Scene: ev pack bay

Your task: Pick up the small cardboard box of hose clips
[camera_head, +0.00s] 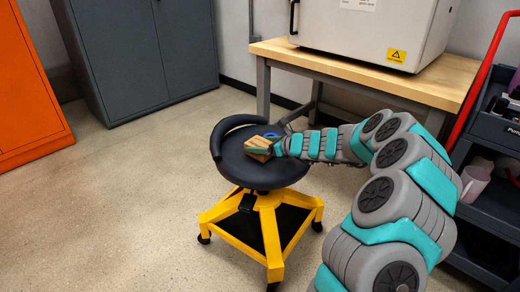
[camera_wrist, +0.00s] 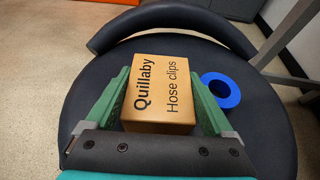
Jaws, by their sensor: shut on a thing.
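The small cardboard box of hose clips (camera_wrist: 160,88) is tan, with "Quillaby Hose clips" printed on its top face. In the head view the box (camera_head: 259,147) is at the dark round seat of a yellow-based stool (camera_head: 240,172). My gripper (camera_wrist: 163,95) has its two green fingers along the left and right sides of the box, shut on it. In the head view my gripper (camera_head: 268,146) reaches in from the right. I cannot tell whether the box touches the seat or is slightly above it.
A blue ring (camera_wrist: 221,90) lies on the seat just right of the box. The stool's curved backrest (camera_wrist: 170,22) rises behind it. A wooden-topped bench (camera_head: 370,76) holds a large white case. A dark cart (camera_head: 490,128) stands right; cabinets stand left. Floor at left is clear.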

